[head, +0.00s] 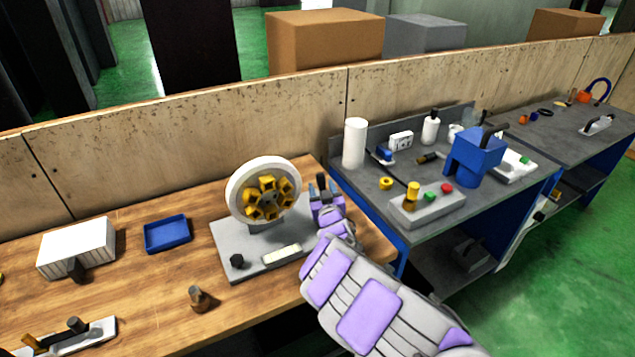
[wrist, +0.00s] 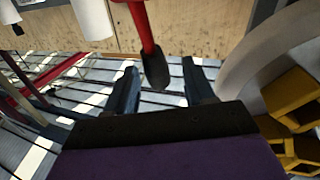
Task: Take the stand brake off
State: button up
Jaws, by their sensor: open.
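The stand has a white ring wheel (head: 235,190) with yellow blocks (head: 266,198) inside, on a grey base plate (head: 225,240). In the wrist view the white ring (wrist: 245,70) and yellow blocks (wrist: 295,95) show at the right. A red lever with a black end (wrist: 155,68) hangs down from the top of the wrist view. It looks like the brake handle. My gripper (wrist: 160,82) is open, with the black end between or just beyond its two fingers; contact cannot be told. In the head view my gripper (head: 322,186) is right of the wheel and hides the lever.
On the wooden bench are a blue tray (head: 166,234), a white ribbed box (head: 77,248) and a small brown peg (head: 199,298). A black knob (head: 237,261) sits on the base plate. At right, a grey bench holds a control box (head: 428,208) and a blue machine (head: 475,158).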

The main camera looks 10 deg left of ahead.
aim_at(324, 186)
jog(key=w+b, duration=0.1)
jog(key=w, duration=0.1)
jog(key=shift+w+d, duration=0.1)
jog(key=shift+w, duration=0.25)
jog(key=shift+w+f, duration=0.1)
jog(key=shift+w, duration=0.25)
jog(key=shift+w+a, duration=0.7)
jog(key=shift+a, duration=0.2)
jog(key=shift+d, duration=0.45)
jog(key=shift+c, duration=0.7)
jog(key=shift+a, duration=0.25)
jog(key=c, duration=0.6)
grip_shut()
